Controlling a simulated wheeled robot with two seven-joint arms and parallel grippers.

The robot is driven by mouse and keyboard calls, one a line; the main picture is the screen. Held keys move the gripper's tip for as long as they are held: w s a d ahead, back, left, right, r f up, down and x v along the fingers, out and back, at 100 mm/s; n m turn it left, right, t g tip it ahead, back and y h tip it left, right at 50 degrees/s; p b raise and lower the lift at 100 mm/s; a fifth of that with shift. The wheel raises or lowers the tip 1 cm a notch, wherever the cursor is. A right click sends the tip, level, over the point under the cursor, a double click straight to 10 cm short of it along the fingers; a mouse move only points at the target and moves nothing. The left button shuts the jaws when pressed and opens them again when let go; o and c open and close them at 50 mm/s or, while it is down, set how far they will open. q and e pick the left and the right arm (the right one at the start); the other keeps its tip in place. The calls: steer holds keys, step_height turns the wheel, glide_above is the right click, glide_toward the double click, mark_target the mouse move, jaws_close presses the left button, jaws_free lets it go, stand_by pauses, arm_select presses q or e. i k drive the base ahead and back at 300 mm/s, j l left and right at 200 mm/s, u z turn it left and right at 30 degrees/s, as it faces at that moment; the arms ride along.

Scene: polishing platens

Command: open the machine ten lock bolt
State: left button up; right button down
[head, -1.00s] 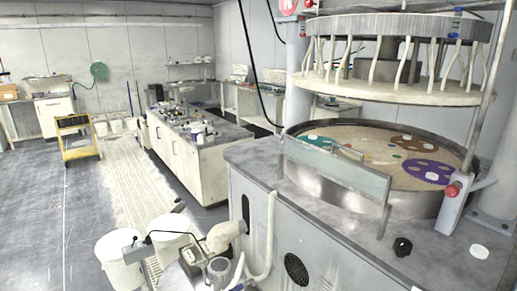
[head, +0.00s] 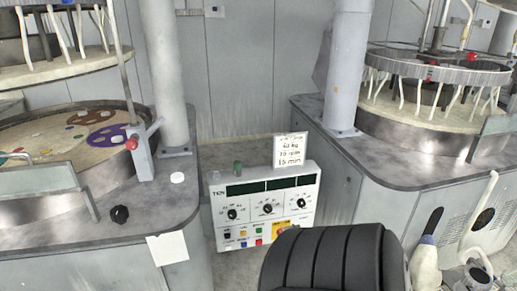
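A grey upright bracket with a red knob (head: 132,142) stands at the right rim of the left polishing machine (head: 60,208) in the head view. It looks like a lock bolt, but I cannot tell whether it is open or shut. A thin rod rises above it. A control panel (head: 265,207) stands between the two machines, with dials, coloured buttons and dark displays. Its small label at upper left seems to read TEN, though it is blurred. Neither of my grippers is in view.
A black ribbed chair back (head: 335,262) stands in front of the panel and hides its lower right part. A second polishing machine (head: 440,130) stands at right. A black knob (head: 120,214) and a white disc (head: 177,178) are on the left worktop. A white sign (head: 290,149) tops the panel.

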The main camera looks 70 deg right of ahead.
mark_target(298, 225)
steer(key=z, duration=2.5)
